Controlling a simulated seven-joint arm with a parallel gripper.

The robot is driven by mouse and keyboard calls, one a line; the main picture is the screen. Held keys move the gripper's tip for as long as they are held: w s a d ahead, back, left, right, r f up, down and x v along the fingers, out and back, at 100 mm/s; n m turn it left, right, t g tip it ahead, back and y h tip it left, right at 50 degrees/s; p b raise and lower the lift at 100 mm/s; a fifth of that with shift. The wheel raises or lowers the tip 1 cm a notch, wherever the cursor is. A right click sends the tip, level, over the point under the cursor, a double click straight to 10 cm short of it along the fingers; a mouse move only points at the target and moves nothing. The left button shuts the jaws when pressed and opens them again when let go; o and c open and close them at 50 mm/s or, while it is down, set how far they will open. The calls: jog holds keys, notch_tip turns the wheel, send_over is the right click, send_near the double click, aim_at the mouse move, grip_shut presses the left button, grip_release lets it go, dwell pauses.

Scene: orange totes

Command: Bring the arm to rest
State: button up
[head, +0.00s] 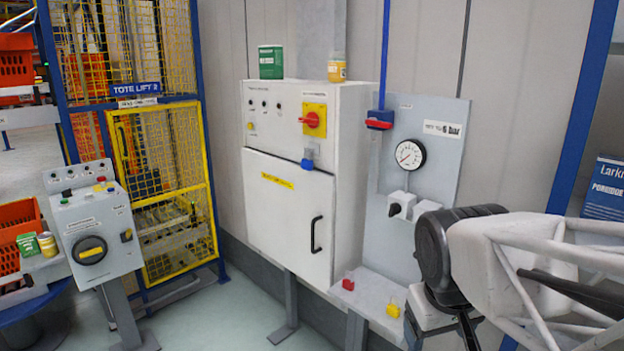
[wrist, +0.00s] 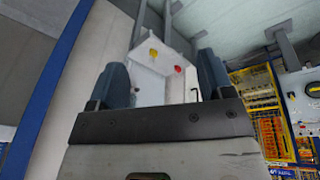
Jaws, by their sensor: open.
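My arm (head: 490,255) reaches in from the right edge of the head view, its pale frame and dark joint in front of the wall panel. My gripper (wrist: 163,66) shows in the wrist view, its two blue-grey fingers spread wide apart. It is open, and I see nothing held between the fingers. In the head view the lower end of the arm runs to the bottom edge, and the fingers are not clear there.
A white cabinet (head: 290,190) stands centre, beside a gauge panel (head: 432,140). A low ledge (head: 368,300) below carries a red padlock (head: 348,284) and a yellow one (head: 393,310). A control pedestal (head: 95,235) and caged tote lift (head: 160,190) stand left. Green floor (head: 235,310) is clear between.

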jog(key=s+f, duration=0.1)
jog(key=s+m, duration=0.1)
jog(key=s, duration=0.1)
jog(key=s+f+m, duration=0.1)
jog(key=shift+s+a+f+y, duration=0.1)
jog(key=shift+s+f+y, duration=0.25)
jog(key=shift+y, duration=0.05)
